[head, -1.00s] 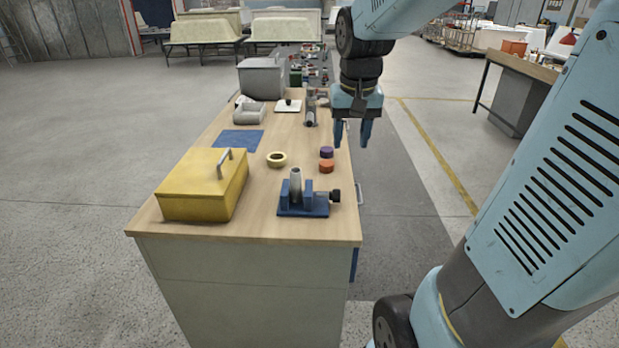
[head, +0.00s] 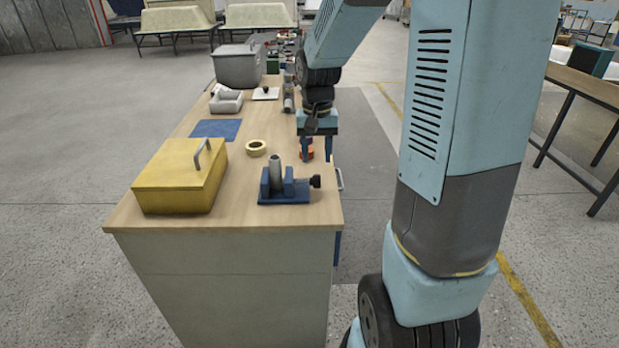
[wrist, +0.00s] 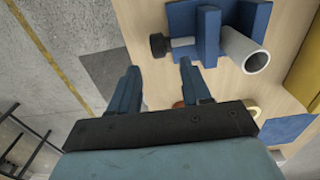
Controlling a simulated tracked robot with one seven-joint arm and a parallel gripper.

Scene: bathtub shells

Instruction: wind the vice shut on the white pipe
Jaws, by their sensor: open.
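The blue vice (head: 284,190) sits near the front right of the bench in the head view. The white pipe (head: 275,168) stands between its jaws, slightly tilted. The vice's dark knob (head: 315,181) sticks out to the right. In the wrist view the vice (wrist: 209,35), the pipe (wrist: 243,50) and the knob (wrist: 159,45) are near the top. My gripper (head: 318,160) is behind the knob in the head view, by the bench's right edge. In the wrist view my gripper (wrist: 160,72) is open and empty, its fingers pointing toward the knob, not touching it.
A yellow box (head: 180,178) stands left of the vice, with a tape roll (head: 256,148) behind. An orange disc (head: 307,153) is partly hidden by my gripper. A blue mat (head: 216,128), a grey tray (head: 226,101) and a grey bin (head: 238,67) lie farther back.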

